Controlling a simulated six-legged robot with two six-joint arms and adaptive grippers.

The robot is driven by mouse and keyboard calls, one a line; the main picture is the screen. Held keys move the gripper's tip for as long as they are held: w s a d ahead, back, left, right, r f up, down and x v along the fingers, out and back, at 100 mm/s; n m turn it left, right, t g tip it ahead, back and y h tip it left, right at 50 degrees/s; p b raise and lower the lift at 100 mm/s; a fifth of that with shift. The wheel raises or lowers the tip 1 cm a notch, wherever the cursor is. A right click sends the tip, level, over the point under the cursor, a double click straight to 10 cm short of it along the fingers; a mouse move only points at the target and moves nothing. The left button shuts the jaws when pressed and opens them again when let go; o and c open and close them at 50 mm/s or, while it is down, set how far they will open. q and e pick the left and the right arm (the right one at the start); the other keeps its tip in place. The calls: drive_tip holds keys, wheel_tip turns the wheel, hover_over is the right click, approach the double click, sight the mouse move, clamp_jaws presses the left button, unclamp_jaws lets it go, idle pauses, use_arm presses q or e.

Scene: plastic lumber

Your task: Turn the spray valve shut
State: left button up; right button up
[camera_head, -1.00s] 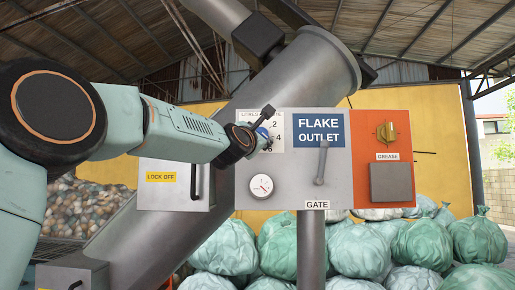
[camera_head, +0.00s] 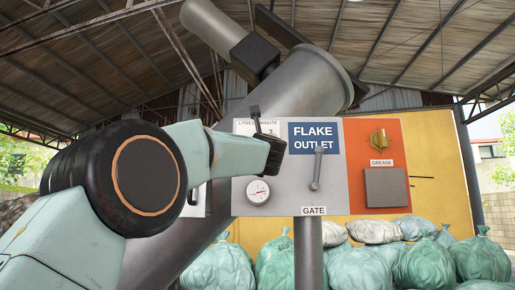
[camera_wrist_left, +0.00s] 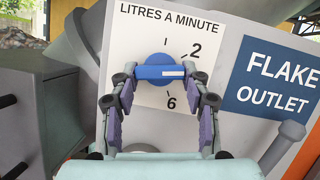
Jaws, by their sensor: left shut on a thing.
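The spray valve is a blue knob (camera_wrist_left: 160,73) with a white stripe at its right end, on a white dial plate (camera_wrist_left: 140,28) marked LITRES A MINUTE. In the left wrist view the knob lies level, its white stripe toward the right, between the 2 and the 6. The right finger covers the dial there. My left gripper (camera_wrist_left: 163,78) is shut on the knob, one finger at each end. In the head view my left gripper (camera_head: 267,138) is at the panel's left part and hides the knob. My right gripper is not in view.
The grey panel (camera_head: 275,181) also carries a FLAKE OUTLET sign (camera_head: 317,137), a round gauge (camera_head: 258,191) and a gate lever (camera_head: 317,167). Filled green bags (camera_head: 361,269) lie below.

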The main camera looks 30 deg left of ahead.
use_arm(q)
drive_tip(key=shift+w+d+r+n+g+y+p, duration=0.15)
drive_tip(key=shift+n+g+p, duration=1)
drive_tip(key=shift+n, duration=1.95)
drive_tip(key=shift+s+r+n+g+y+p, duration=0.2)
drive_tip(key=shift+n+g+p, duration=0.95)
drive_tip(key=shift+n, duration=1.95)
drive_tip(key=shift+w+d+r+n+g+y+p, duration=0.2)
drive_tip(key=shift+n+g+p, duration=0.95)
drive_tip(key=shift+n, duration=1.95)
drive_tip(key=shift+a+f, duration=0.1)
drive_tip(key=shift+f, duration=0.1)
drive_tip(key=shift+f+g, duration=0.15)
drive_tip(key=shift+g, duration=0.1)
